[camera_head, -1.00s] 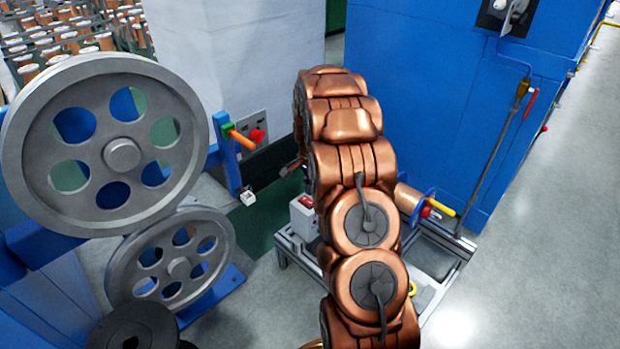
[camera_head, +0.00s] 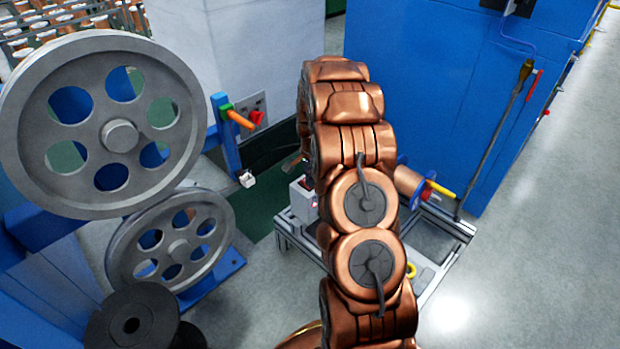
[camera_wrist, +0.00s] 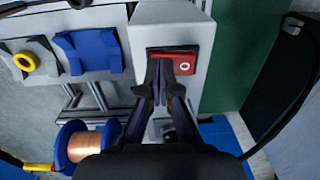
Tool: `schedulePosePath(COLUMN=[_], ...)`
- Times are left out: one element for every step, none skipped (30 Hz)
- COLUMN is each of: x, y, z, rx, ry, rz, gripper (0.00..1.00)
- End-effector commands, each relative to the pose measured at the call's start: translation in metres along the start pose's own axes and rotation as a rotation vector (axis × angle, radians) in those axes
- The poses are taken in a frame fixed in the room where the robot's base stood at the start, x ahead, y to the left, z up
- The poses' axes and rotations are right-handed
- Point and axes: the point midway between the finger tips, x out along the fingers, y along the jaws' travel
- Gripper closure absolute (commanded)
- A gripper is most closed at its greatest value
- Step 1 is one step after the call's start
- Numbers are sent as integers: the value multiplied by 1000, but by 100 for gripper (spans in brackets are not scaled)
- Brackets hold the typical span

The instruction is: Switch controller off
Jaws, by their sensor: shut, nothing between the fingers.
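The controller is a pale grey-white box (camera_head: 303,202) on a metal frame in the head view. In the wrist view, the controller's sloped face (camera_wrist: 172,33) carries a red rocker switch (camera_wrist: 184,64) marked with a white O. My gripper (camera_wrist: 159,64) is shut and empty. Its dark fingertips overlap the left part of the switch in the wrist view. I cannot tell whether they touch it. The left part of the switch is hidden behind the fingers. In the head view my copper-coloured arm hides the gripper and part of the controller.
A spool of copper wire (camera_head: 408,181) with blue flanges sits right of the controller. A yellow ring (camera_wrist: 27,60) and a blue block (camera_wrist: 90,52) lie beside the controller. Large grey pulleys (camera_head: 120,136) stand at left. A blue cabinet (camera_head: 440,100) stands behind; floor is clear at right.

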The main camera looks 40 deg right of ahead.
Motion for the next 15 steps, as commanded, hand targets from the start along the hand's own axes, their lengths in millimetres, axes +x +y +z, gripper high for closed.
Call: schedulePosePath(x=[0, 0, 0, 0, 0, 0, 0, 0, -1, -1, -2, -2, -2, -3, -4], y=[0, 0, 0, 0, 0, -1, -1, -2, -2, -3, -4, -5, -6, -8, -9], z=[0, 0, 0, 0, 0, 0, 0, 0, 1, 1, 1, 1, 1, 1, 1], rx=[-1, -1, -1, -1, -1, -2, -2, -2, -2, -2, -2, -2, -3, -3, -3], ry=[1, 0, 1, 0, 0, 0, 0, 0, 0, 0, 0, 0, 0, 0, 0], rz=[1, 1, 1, 1, 2, 2, 2, 2, 2, 2, 2, 3, 3, 3, 3], gripper=[100, 100, 100, 100, 100, 100, 100, 100, 100, 100, 100, 100, 100, 100, 100])
